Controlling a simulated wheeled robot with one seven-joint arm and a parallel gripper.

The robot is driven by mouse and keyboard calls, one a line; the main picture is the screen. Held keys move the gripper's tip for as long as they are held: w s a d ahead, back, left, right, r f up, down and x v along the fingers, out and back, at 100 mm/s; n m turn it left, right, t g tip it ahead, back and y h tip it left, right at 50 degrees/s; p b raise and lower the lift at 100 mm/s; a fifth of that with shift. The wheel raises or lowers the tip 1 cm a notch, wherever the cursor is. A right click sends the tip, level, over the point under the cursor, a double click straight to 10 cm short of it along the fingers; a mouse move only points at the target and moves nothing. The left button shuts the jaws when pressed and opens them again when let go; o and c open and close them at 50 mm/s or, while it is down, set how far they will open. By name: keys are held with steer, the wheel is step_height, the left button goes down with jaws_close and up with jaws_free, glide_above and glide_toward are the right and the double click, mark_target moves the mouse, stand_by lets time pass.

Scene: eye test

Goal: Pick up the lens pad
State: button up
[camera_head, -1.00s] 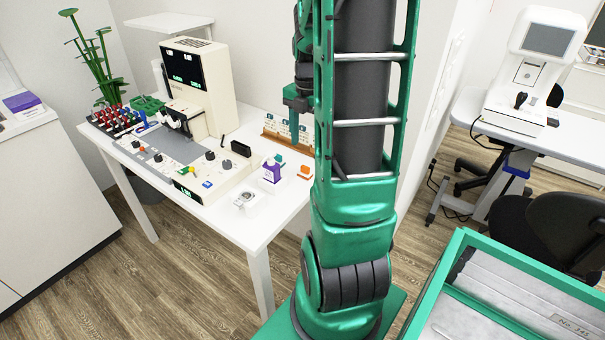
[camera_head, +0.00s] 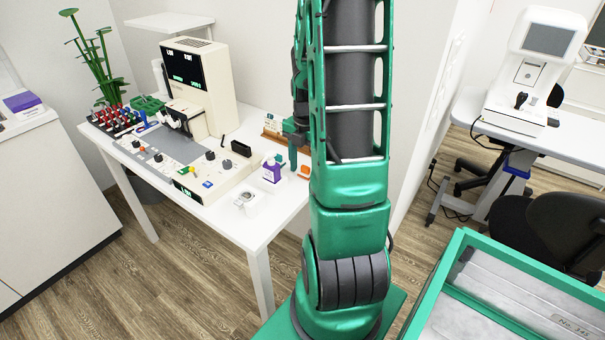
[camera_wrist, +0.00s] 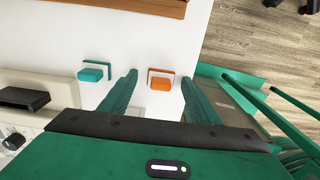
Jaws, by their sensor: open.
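A small orange block with a pale back part (camera_wrist: 161,80) lies on the white table between my fingers in the wrist view; it looks like the lens pad, though no label shows. In the head view the orange block (camera_head: 304,172) is partly hidden by my arm. My gripper (camera_wrist: 158,79) is open and points down, one finger on each side of the block in the picture. I see no contact, and its height above the block is unclear. In the head view my gripper (camera_head: 293,158) is partly visible left of my arm.
A teal-topped item (camera_wrist: 93,73) stands left of my left finger. A purple-and-white box (camera_head: 271,172) stands near my gripper in the head view. A wooden rack (camera_head: 274,127) is behind, and a console (camera_head: 218,172) is to the left. The table's right edge is close.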

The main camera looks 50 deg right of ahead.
mark_target(305, 166)
steer(key=c, duration=1.2)
step_height(305, 166, up, 10)
steer(key=shift+r, duration=0.1)
